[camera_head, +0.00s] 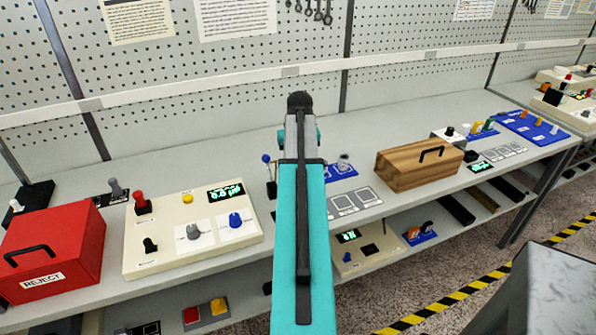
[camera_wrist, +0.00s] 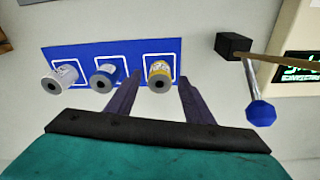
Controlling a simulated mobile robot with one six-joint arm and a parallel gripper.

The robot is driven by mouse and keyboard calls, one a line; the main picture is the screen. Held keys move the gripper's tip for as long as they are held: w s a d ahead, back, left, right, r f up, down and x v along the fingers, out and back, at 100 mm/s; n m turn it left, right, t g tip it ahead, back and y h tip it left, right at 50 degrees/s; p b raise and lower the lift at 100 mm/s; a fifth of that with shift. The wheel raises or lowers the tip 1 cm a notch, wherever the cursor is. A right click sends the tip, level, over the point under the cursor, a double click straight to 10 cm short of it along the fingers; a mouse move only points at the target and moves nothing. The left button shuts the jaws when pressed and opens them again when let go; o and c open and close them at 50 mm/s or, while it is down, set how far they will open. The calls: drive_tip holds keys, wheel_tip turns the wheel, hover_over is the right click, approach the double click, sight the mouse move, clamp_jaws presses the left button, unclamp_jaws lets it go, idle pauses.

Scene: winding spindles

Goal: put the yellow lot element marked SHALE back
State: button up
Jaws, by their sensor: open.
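A yellow lot element (camera_wrist: 160,74), a small cylinder with a grey end and dark hole, stands on the right outlined square of a blue mat (camera_wrist: 128,47). Its marking cannot be read. A blue element (camera_wrist: 104,77) and a white element (camera_wrist: 62,78) stand on the other two squares. My gripper (camera_wrist: 159,79) is open; in the wrist view its fingertips appear either side of the yellow element, with no visible grip. Contact cannot be told. In the head view my arm hides the gripper; part of the blue mat (camera_head: 345,173) shows.
A lever with a blue knob (camera_wrist: 261,113) on a black block stands right of the mat in the wrist view. In the head view, a cream control panel (camera_head: 160,258) and red REJECT box (camera_head: 70,240) are left; a wooden box (camera_head: 400,175) is right.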

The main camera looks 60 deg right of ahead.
wheel_tip(320, 180, up, 10)
drive_tip(key=b, duration=0.1)
drive_tip(key=shift+s+a+f, duration=0.2)
drive_tip(key=shift+s+a, duration=0.2)
drive_tip(key=shift+r, duration=0.1)
idle(0.8)
